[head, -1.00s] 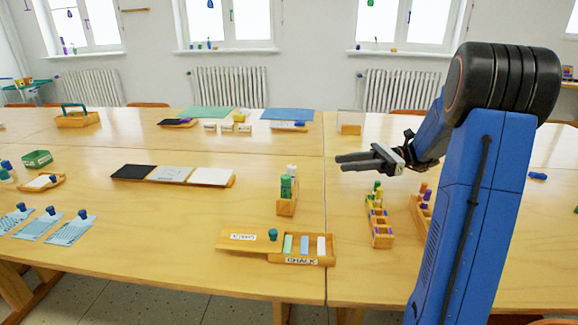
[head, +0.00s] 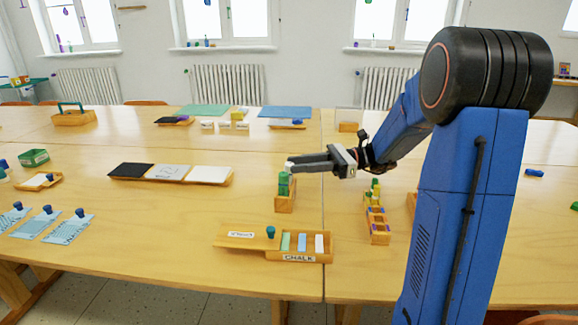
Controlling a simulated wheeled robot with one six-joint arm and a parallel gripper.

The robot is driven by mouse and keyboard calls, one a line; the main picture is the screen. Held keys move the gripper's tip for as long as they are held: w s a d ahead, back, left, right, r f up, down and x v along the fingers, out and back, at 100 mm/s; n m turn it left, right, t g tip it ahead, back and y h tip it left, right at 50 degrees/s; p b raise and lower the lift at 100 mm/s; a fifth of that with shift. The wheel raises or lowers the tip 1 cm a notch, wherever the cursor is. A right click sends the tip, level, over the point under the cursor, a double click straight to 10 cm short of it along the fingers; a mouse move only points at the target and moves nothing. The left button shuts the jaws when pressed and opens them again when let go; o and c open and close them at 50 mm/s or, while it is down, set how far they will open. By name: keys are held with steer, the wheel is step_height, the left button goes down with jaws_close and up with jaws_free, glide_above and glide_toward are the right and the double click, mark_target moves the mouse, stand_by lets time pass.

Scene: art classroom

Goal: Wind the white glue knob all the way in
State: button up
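A green glue stick (head: 286,184) stands upright in a small wooden holder (head: 285,203) near the middle of the front table. A bit of its white knob (head: 289,164) shows at the top, mostly hidden by my fingertips. My gripper (head: 292,162) comes in level from the right, its two dark fingers at the height of the knob. The fingers look parted, with a narrow gap between them. I cannot tell whether they touch the knob or stand in front of or behind it.
A wooden chalk box (head: 250,243) with a sliding lid lies in front of the holder. A wooden rack (head: 379,228) with small coloured things stands to the right. A row of black, grey and white panels (head: 209,175) lies to the left. Bare table lies between them.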

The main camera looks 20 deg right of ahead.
mark_target(289, 164)
steer(key=shift+w+a, duration=0.1)
steer(key=shift+a, duration=1.55)
steer(key=shift+c, duration=0.4)
jaws_close()
